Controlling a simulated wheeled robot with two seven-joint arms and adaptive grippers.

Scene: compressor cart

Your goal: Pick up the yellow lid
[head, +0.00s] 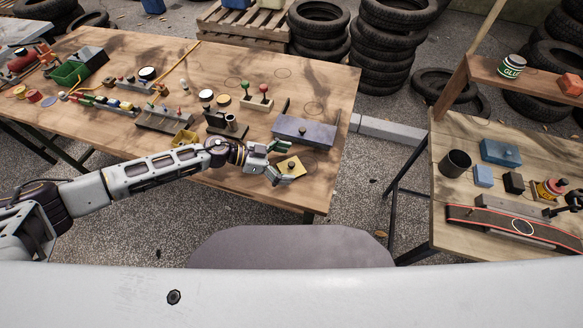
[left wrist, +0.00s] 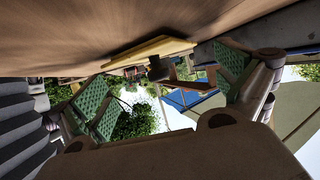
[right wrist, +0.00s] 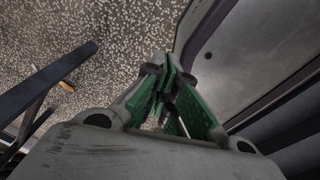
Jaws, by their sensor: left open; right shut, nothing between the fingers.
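The yellow lid (head: 291,167) is a flat square plate with a dark knob, lying near the front right corner of the long wooden table. My left gripper (head: 285,162) is open, with its fingers to either side of the lid's near part. In the left wrist view the lid (left wrist: 150,50) lies flat on the wood, and its dark knob (left wrist: 158,69) shows between the two spread green-padded fingers. I cannot tell whether a finger touches it. My right gripper (right wrist: 162,72) is shut and empty above the gravel, away from the tables; it is not in the head view.
A blue-grey block (head: 304,131) stands just behind the lid. A yellow open box (head: 185,138) and a dark holder (head: 227,124) stand left of it, near my left arm. The long table (head: 330,80) has free room at its back right. A second table (head: 450,235) stands at right.

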